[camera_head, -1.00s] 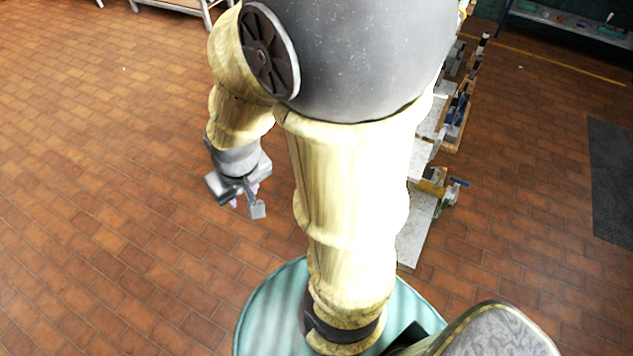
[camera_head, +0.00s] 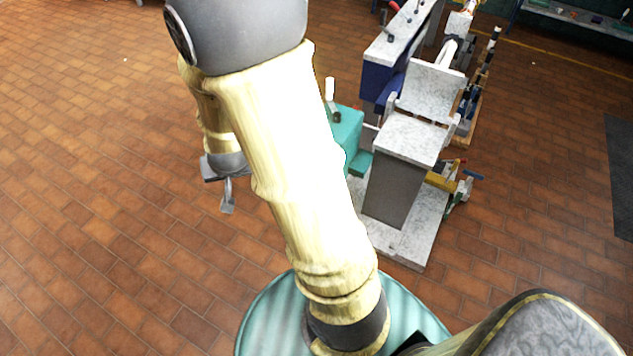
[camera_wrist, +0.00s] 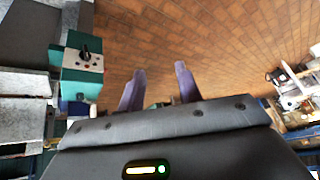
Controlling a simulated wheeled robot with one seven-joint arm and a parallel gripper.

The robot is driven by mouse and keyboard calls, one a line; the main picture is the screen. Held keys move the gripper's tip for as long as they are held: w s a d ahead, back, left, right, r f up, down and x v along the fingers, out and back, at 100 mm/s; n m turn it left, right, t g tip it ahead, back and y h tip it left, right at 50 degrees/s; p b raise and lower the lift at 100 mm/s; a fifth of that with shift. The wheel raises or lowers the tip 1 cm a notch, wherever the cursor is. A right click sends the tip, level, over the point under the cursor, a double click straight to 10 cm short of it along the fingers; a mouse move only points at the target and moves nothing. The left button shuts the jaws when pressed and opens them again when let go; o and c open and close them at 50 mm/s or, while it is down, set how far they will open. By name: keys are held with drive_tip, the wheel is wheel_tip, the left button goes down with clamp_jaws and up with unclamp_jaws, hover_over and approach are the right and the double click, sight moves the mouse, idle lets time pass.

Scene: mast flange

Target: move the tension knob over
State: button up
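A teal box (camera_wrist: 74,75) in the wrist view, at the left, carries a pale panel with a small black knob (camera_wrist: 86,55). I cannot tell for sure that this is the tension knob. In the head view a teal housing (camera_head: 346,128) shows just right of my arm, partly hidden by it. My gripper (camera_wrist: 159,68) has two purple fingers standing well apart with nothing between them, to the right of the teal box and clear of it. In the head view my gripper (camera_head: 227,205) hangs over bare floor, left of the machine.
A machine with a grey-topped pedestal (camera_head: 394,185) stands on a pale base plate (camera_head: 408,240) right of my arm. A blue-sided bench (camera_head: 383,78) with levers stands behind it. A yellow fixture (camera_head: 441,181) sits to its right. The tiled floor (camera_head: 100,180) at the left is clear.

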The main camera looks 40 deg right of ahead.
drive_tip(key=d+f+m+h+b, duration=0.2)
drive_tip(key=d+f+h+b, duration=0.3)
drive_tip(key=f+b, duration=0.4)
drive_tip(key=w+d+f+m+h+b, duration=0.1)
drive_tip(key=d+f+h+b, duration=0.4)
drive_tip(key=f+b, duration=0.5)
drive_tip(key=w+d+f+m+h+b, duration=0.1)
drive_tip(key=d+f+m+h+b, duration=0.3)
drive_tip(key=f+b, duration=0.5)
wheel_tip(320, 180, down, 6)
drive_tip(key=shift+w+d+r+t+h+b, duration=0.2)
drive_tip(key=shift+d+t+h+b, duration=0.1)
drive_tip(key=shift+d+h, duration=0.7)
drive_tip(key=shift+d, duration=0.15)
drive_tip(key=b+x, duration=0.5)
drive_tip(key=x, duration=1.2)
drive_tip(key=shift+d+f, duration=0.15)
drive_tip(key=shift+f, duration=0.1)
drive_tip(key=shift+w, duration=0.1)
